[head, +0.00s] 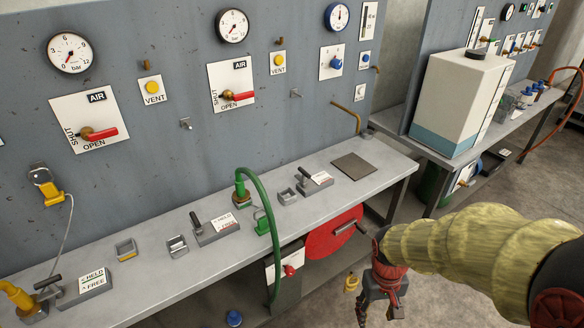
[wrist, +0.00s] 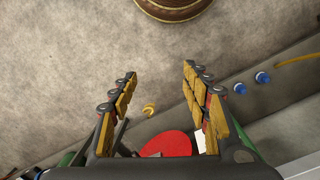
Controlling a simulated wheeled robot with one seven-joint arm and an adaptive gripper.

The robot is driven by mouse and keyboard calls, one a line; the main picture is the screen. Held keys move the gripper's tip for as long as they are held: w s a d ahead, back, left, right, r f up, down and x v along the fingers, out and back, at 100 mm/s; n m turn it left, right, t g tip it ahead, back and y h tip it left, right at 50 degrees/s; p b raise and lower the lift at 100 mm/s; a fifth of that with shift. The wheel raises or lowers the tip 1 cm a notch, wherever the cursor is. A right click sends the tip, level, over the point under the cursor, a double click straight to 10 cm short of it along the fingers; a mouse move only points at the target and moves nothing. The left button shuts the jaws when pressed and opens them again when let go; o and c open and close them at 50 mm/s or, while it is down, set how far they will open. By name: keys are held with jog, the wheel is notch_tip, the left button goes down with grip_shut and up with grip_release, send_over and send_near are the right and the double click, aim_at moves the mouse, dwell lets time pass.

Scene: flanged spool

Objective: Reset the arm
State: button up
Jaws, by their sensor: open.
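My gripper (head: 380,308) hangs at the end of my arm at the lower right of the head view, in front of the workbench and pointing down. In the wrist view my gripper (wrist: 160,74) has its two padded fingers spread wide, with nothing between them but the concrete floor beyond. My arm reaches in from the right, wrapped in a yellowish sleeve.
The grey bench (head: 135,276) runs along the gauge panel. Below it a red disc (head: 332,234) with a crank stands close to my gripper; the wrist view also shows the disc (wrist: 170,144). A brown round object (wrist: 172,8) lies on open floor.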

jog(key=s+a+r+t+p, duration=0.1)
jog(key=s+r+t, duration=0.2)
jog(key=r, duration=1)
jog(key=s+a+r+t+p, duration=0.1)
jog(key=s+r+t+p, duration=0.1)
jog(key=r, duration=1)
jog(key=shift+s+a+r+m+t+y, duration=0.35)
jog(key=shift+s+t, duration=0.35)
jog(key=shift+s, duration=0.45)
jog(key=shift+d, duration=0.1)
